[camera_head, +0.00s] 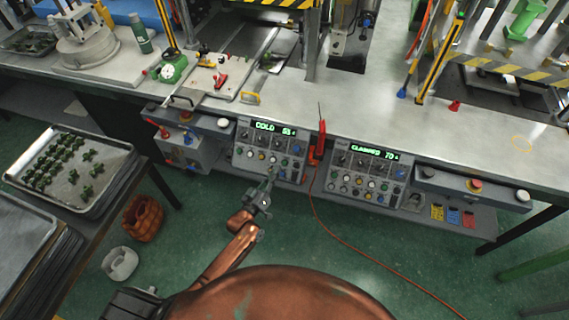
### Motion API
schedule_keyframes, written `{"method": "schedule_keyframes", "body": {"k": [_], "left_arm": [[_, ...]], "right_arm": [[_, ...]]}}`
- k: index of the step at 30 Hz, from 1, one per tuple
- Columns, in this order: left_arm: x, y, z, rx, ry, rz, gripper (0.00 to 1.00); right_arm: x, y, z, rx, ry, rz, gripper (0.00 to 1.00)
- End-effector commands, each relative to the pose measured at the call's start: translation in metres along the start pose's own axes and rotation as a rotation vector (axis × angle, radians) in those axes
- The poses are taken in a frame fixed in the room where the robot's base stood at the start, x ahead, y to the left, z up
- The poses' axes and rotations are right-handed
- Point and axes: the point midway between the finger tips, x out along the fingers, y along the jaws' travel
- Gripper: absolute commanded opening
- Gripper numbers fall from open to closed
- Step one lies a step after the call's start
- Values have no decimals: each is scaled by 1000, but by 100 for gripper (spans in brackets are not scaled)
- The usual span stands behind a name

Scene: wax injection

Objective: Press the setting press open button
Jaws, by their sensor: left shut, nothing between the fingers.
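A grey control panel (262,145) with a green display reading something like "COLD" stands at the front of the bench, with rows of small coloured buttons. A second control panel (357,178), its display reading something like "CLAMPED", stands to its right with similar buttons. The button labels are too small to read, so I cannot tell which one is the press open button. My left gripper (270,175) is shut and empty, with its tips just in front of the lower buttons of the left panel. I cannot tell whether they touch. My right gripper is not in view.
A red tool (320,140) hangs between the panels, with a red cable (345,237) running down to the floor. A button box (470,187) is at the right. A tray (112,190) of green parts is at the left. The green floor in front is mostly open.

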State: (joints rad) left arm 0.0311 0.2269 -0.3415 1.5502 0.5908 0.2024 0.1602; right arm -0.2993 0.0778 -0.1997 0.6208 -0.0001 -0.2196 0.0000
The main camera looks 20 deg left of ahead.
Motion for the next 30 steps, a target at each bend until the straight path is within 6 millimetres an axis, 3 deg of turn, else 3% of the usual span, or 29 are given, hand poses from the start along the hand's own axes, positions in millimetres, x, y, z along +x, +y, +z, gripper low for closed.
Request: {"method": "schedule_keyframes", "body": {"k": [5, 18, 30], "left_arm": [[4, -4, 5, 1, -1, 0, 0], [42, -35, 37, 0, -3, -1, 0], [61, -45, 46, 1, -1, -1, 0]], "right_arm": [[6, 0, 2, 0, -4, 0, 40], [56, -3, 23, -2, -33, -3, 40], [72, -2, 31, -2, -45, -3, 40]]}}
